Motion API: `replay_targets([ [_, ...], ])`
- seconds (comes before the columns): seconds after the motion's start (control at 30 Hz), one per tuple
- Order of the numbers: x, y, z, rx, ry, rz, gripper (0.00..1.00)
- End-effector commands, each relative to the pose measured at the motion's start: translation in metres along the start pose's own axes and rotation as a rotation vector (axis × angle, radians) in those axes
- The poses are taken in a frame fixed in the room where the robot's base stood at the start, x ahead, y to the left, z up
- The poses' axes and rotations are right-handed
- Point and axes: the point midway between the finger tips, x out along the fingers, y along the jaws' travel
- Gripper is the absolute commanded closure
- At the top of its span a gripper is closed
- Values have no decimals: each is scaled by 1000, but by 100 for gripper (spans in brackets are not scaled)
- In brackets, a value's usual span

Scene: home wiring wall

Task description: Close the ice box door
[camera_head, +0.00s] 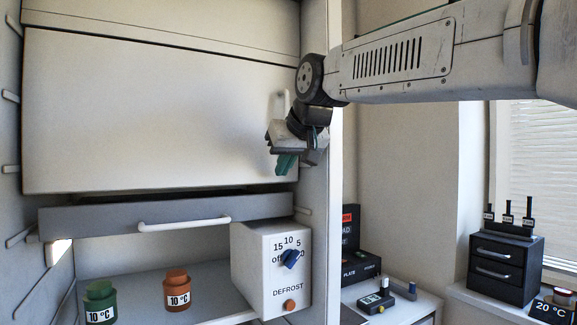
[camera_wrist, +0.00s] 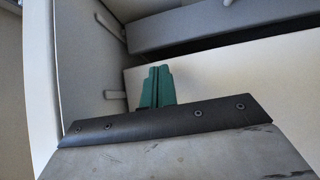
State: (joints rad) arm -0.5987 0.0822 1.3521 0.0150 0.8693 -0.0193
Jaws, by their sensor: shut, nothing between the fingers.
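The ice box door (camera_head: 150,110) is a wide, pale panel filling the upper left of the head view. It hangs nearly upright, and a dark gap shows along its lower edge. I cannot tell whether it is fully flush. A small white handle (camera_head: 284,100) stands near its right edge, just left of my wrist. My gripper (camera_head: 286,163) is shut and empty, its green fingers pointing down by the door's lower right corner. Whether they touch the door is unclear. In the wrist view the green fingers (camera_wrist: 158,86) lie together beside a pale panel, probably the door (camera_wrist: 235,85).
Below the door is a grey drawer (camera_head: 90,222) with a white handle (camera_head: 185,224). A defrost control box (camera_head: 255,265) with a blue knob is lower right. A green jar (camera_head: 100,300) and an orange jar (camera_head: 177,290) stand below. The cabinet's side wall (camera_head: 318,190) is close to my gripper.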

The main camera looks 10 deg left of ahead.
Motion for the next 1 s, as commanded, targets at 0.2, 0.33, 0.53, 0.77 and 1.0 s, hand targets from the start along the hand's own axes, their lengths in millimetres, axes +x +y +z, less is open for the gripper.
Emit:
replay_targets([
  [0.2,-35,-2,13,-9,9,-9,100],
  [0.33,-66,4,14,-5,6,-4,100],
  [0.53,-102,8,14,-1,5,-1,100],
  [0.77,-118,8,14,-2,3,-2,100],
  [1.0,-100,6,40,4,-73,-3,100],
])
